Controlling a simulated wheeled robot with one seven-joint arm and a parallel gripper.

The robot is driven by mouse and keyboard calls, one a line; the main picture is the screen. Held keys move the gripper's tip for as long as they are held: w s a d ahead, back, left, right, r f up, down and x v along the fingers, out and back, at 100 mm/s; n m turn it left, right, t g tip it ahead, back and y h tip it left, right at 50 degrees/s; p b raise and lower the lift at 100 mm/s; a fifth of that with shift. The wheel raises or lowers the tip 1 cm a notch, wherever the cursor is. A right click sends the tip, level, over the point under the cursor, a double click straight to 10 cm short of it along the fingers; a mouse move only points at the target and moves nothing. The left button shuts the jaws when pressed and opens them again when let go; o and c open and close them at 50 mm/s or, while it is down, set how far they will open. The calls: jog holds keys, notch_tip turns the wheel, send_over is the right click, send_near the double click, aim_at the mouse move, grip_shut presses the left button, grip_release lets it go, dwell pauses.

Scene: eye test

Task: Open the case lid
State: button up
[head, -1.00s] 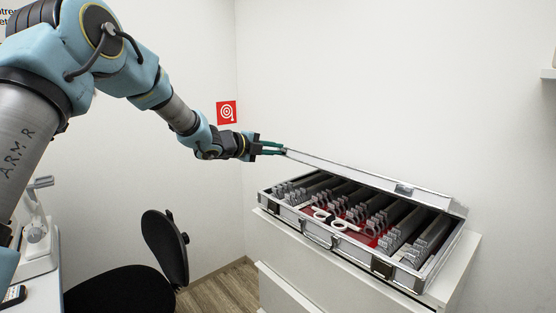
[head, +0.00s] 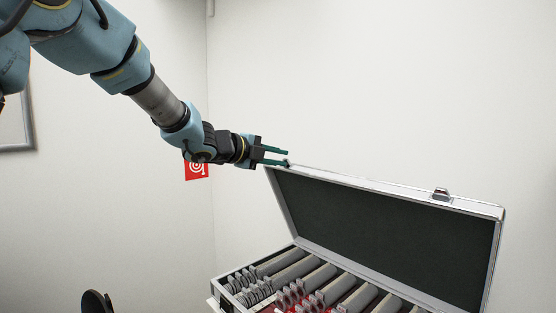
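The case (head: 226,299) is open, with its silver-edged lid (head: 390,232) standing steeply up at the back and its dark lining facing me. A metal latch (head: 440,195) sits on the lid's top edge, toward the right. My gripper (head: 288,156) is at the lid's upper left corner. Its two green fingers are apart with nothing seen between them. The lower fingertip is at or very near the corner; I cannot tell whether it touches. The case's front and right parts are cut off by the picture's lower edge.
Rows of grey-handled lenses (head: 290,268) stand in the case, with red lining between them. A black chair back (head: 96,302) shows at the lower left. A red sign (head: 197,170) is on the wall behind my wrist. The space above the lid is clear.

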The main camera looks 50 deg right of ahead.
dwell(0.5)
jog(key=a+r+p, duration=0.5)
jog(key=r+p, duration=0.1)
jog(key=r, duration=0.5)
jog(key=shift+w, duration=0.15)
dwell(0.8)
jog(key=shift+a, duration=0.1)
jog(key=b+v, duration=0.3)
jog(key=v, duration=0.8)
dwell(0.5)
